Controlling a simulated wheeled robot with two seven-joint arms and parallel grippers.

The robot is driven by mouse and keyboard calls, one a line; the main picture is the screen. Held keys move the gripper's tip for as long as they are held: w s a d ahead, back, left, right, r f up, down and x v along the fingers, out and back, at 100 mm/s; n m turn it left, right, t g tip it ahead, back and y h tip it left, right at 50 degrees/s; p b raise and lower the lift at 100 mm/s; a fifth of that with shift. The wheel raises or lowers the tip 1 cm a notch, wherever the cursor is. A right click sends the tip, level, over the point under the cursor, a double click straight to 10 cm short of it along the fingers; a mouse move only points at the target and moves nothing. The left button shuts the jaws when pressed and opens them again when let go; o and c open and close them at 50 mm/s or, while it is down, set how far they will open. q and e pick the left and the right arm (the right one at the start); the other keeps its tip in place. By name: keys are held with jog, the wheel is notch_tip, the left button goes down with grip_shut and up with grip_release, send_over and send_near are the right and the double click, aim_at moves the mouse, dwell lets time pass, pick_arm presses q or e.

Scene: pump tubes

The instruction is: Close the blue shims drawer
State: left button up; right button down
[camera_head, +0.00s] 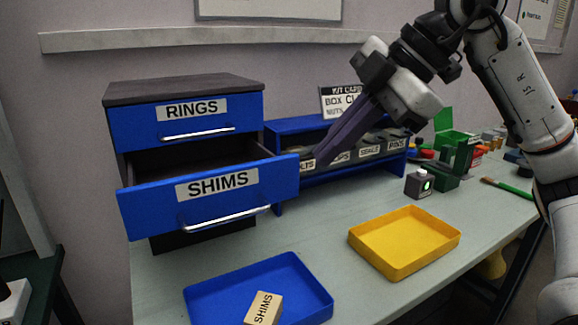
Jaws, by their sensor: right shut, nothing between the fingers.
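The blue shims drawer (215,198) is pulled well out of the cabinet (185,88) at the left. Its front carries a white SHIMS label and a silver bar handle (226,218). The inside looks dark, and I see nothing in the visible part. The blue rings drawer (210,119) above it is shut. My right gripper (321,162) comes in from the upper right, with its dark fingers together and empty. Its fingertips are just right of the shims drawer's right end; I cannot tell whether they touch it. My left gripper is not in view.
A blue tray (220,289) with a tan SHIMS box (264,308) lies in front of the cabinet. A yellow tray (407,239) is to its right. A labelled blue bin rack (300,127) stands behind my gripper. A small grey device (419,185) stands at right.

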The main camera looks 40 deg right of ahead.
jog(key=b, duration=0.2)
send_near(265, 195)
notch_tip(265, 195, down, 3)
jog(key=s+a, duration=0.2)
jog(key=w, duration=0.1)
jog(key=w+p, duration=0.1)
jog(key=w, duration=0.2)
jog(key=shift+w+d+f, duration=0.2)
jog(key=shift+d+f, duration=0.1)
jog(key=shift+d, duration=0.1)
